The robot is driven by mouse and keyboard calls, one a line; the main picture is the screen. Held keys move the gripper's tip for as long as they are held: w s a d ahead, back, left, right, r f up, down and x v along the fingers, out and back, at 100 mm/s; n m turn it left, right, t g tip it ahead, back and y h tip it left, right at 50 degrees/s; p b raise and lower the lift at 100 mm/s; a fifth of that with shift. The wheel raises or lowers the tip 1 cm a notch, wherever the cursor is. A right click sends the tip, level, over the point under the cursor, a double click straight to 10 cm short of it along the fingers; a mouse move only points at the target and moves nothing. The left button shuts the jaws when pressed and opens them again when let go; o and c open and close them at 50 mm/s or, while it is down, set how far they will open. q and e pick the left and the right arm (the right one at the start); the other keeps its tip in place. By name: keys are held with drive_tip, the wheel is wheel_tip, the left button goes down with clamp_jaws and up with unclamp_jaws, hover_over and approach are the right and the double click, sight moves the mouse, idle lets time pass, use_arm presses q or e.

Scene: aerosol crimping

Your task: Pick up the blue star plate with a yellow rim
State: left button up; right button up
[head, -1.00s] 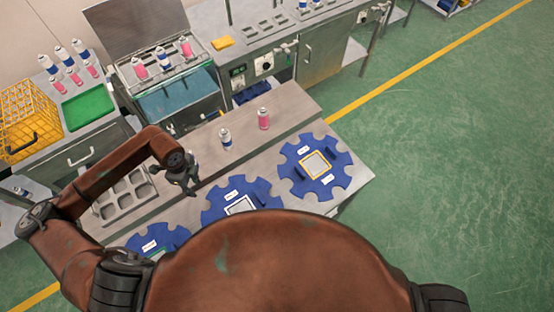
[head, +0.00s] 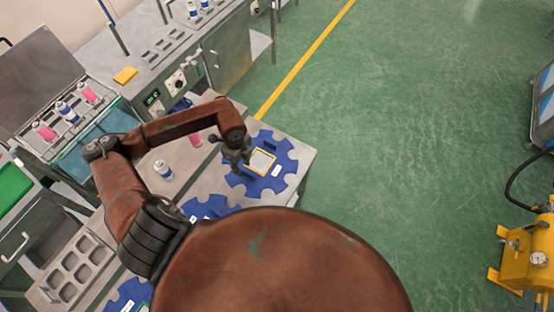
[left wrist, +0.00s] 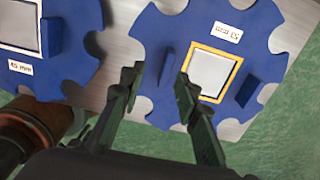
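The blue star plate with a yellow rim (head: 284,163) lies flat at the right end of the metal table in the head view. A yellow frame surrounds its pale square centre, with a raised blue tab on either side. It also shows in the left wrist view (left wrist: 238,60). My left gripper (head: 240,168) is above the plate's left part in the head view. In the left wrist view its two fingers (left wrist: 158,88) are apart with nothing held between them, near the plate's left tab. My right gripper is not in view.
Another blue star plate, with a white-rimmed square (left wrist: 40,22), lies beside it, and a third (head: 128,292) is farther left. A white-and-blue can (head: 164,170) and a pink can (head: 195,138) stand on the table. Green floor (head: 400,140) is open to the right.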

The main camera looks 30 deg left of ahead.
sight(247, 171)
use_arm(q)
drive_tip(key=f, duration=0.2)
drive_tip(key=w+f, duration=0.1)
drive_tip(key=f, duration=0.2)
drive_tip(key=f+p, duration=0.1)
drive_tip(key=f, duration=0.2)
drive_tip(key=shift+w+d, duration=0.15)
drive_tip(key=shift+d, duration=0.1)
drive_tip(key=shift+r, duration=0.1)
clamp_jaws()
idle(0.4)
